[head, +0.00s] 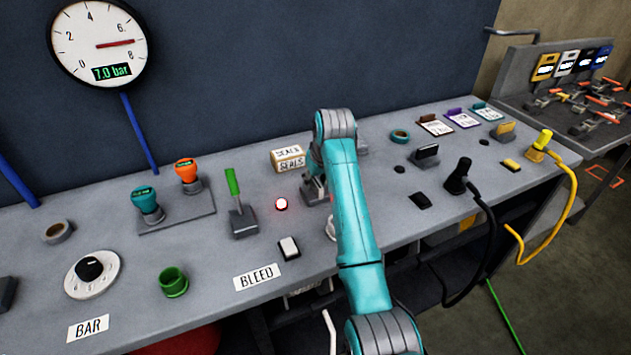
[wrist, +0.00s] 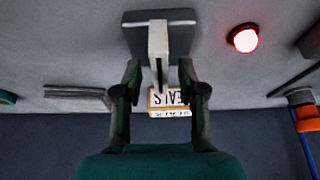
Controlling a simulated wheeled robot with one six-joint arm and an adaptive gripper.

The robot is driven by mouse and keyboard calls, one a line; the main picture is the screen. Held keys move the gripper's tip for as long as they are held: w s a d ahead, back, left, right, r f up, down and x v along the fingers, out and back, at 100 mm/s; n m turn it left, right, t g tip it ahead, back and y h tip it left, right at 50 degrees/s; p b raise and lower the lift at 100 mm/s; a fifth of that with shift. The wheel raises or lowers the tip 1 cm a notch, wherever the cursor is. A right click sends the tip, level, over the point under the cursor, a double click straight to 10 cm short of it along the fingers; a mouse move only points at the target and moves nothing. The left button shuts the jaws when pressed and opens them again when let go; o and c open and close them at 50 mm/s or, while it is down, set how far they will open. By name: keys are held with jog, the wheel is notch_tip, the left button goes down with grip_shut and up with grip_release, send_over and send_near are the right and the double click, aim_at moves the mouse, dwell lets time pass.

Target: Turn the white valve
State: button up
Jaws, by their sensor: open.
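The white valve shows in the wrist view as an upright white lever (wrist: 158,42) on a dark grey base (wrist: 186,20). In the head view my arm hides most of it. My gripper (wrist: 160,72) is open, with one finger on each side of the lever's end and a visible gap on both sides. I cannot tell how deep the lever sits between the fingers. In the head view my gripper (head: 316,188) is low over the bench, mostly behind my own arm.
A lit red lamp (head: 281,204) and a green lever valve (head: 234,192) stand to the left. A box marked SEALS (head: 288,158) is behind. A white rocker switch (head: 289,247) sits in front. The gauge (head: 98,42) reads 7.0 bar. Black (head: 462,178) and yellow cable plugs stand to the right.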

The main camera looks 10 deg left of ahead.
jog(key=shift+w+a+f, duration=0.1)
jog(key=shift+w+f, duration=0.05)
jog(key=shift+f, duration=0.35)
grip_shut()
